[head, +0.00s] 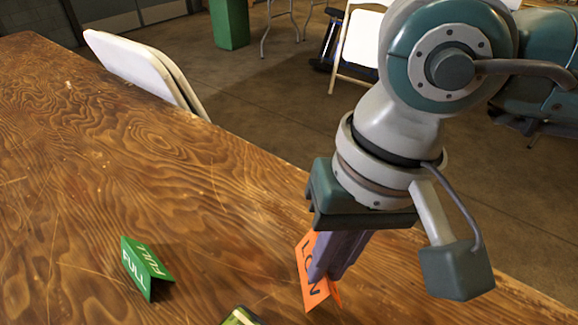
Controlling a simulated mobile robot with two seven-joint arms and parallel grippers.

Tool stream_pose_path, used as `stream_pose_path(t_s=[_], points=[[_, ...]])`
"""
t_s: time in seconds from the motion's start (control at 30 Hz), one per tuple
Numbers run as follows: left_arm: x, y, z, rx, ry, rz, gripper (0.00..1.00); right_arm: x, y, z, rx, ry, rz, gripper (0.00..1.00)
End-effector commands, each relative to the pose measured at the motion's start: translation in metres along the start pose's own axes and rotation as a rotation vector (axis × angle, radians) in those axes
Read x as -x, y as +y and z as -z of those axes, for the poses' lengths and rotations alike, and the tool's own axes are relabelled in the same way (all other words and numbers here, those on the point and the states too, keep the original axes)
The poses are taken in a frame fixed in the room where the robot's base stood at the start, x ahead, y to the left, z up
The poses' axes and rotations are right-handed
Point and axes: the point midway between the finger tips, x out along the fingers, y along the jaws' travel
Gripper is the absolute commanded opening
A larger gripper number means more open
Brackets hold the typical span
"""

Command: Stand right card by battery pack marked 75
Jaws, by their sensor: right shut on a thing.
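My right gripper (322,278) points down over the front right of the wooden table and is shut on an orange tent card (306,262). The card's dark lettering seems to read LOW, partly hidden by the fingers. The card is tilted in the view, and I cannot tell if it touches the table. A green tent card (147,268) marked FULL stands on the table to the left. A dark green and yellowish object (240,317) is cut off at the bottom edge; I cannot read any number on it. My left gripper is not in view.
The wooden table (85,170) is bare across its left and middle. Its far edge runs diagonally down to the right. A white folding chair (140,68) stands against that edge. A green bin (229,24) and another chair (362,40) stand on the floor beyond.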

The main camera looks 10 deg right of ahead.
Motion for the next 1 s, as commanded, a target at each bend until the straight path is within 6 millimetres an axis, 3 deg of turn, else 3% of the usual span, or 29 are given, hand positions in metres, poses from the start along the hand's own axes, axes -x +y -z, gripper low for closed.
stream_pose_path(t_s=[0.1, 0.2, 0.43, 0.47, 0.7, 1.0], points=[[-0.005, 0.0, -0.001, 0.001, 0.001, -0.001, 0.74, -0.023, 0.004, -0.001, -0.003, -0.004, -0.001, 0.0], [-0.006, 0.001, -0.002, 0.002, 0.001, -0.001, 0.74, -0.032, 0.005, -0.001, -0.001, -0.003, 0.0, 0.0], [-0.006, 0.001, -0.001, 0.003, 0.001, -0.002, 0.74, -0.034, 0.006, 0.0, -0.001, -0.001, -0.001, 0.0], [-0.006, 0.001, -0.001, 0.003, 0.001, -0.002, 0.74, -0.034, 0.006, 0.0, -0.001, -0.001, -0.001, 0.15], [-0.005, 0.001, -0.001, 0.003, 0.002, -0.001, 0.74, -0.033, 0.006, 0.0, -0.001, -0.001, -0.001, 0.42], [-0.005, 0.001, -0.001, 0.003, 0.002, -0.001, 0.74, -0.031, 0.006, 0.0, 0.0, -0.001, 0.0, 0.44]])
